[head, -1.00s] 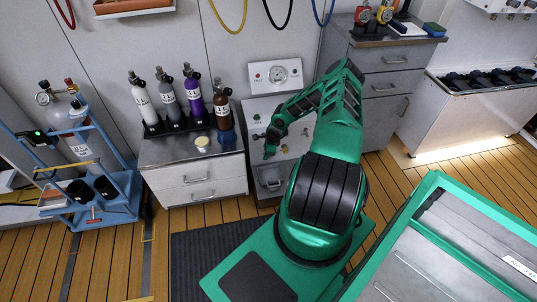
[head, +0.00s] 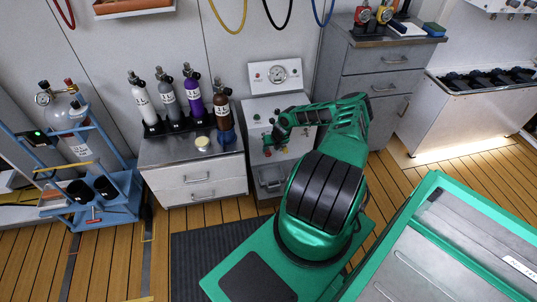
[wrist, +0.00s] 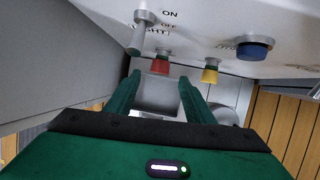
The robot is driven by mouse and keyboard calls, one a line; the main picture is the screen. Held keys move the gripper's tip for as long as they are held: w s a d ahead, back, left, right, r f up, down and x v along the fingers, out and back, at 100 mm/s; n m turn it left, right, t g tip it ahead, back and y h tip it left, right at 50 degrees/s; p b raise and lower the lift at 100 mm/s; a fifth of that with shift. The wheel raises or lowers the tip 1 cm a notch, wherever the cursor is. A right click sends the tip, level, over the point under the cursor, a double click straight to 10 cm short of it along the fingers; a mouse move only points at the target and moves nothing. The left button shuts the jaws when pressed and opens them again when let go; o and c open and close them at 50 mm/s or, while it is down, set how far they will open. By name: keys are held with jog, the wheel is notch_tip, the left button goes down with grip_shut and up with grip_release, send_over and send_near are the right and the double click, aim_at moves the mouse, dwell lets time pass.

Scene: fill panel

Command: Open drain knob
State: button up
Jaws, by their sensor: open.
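The fill panel (head: 290,100) is a white cabinet front with a round gauge on top, in the head view. In the wrist view a grey ON/OFF lever (wrist: 143,35), a red knob (wrist: 161,64), a yellow knob (wrist: 210,72) and a blue knob (wrist: 254,47) stick out from it. I cannot read a drain label on any of them. My gripper (wrist: 160,80) is open, its two green fingers apart below the row. The red knob shows just beyond the gap between the fingertips; I cannot tell whether they touch it. In the head view my gripper (head: 274,132) is close to the panel front.
A low cabinet (head: 195,175) with several gas bottles stands left of the panel. A grey drawer cabinet (head: 375,90) stands at its right. A blue cart (head: 100,200) is at the far left. Wooden floor lies in front, with a dark mat (head: 210,255).

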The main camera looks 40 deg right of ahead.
aim_at(269, 152)
jog(key=shift+x, duration=3.5)
jog(key=c, duration=1.1)
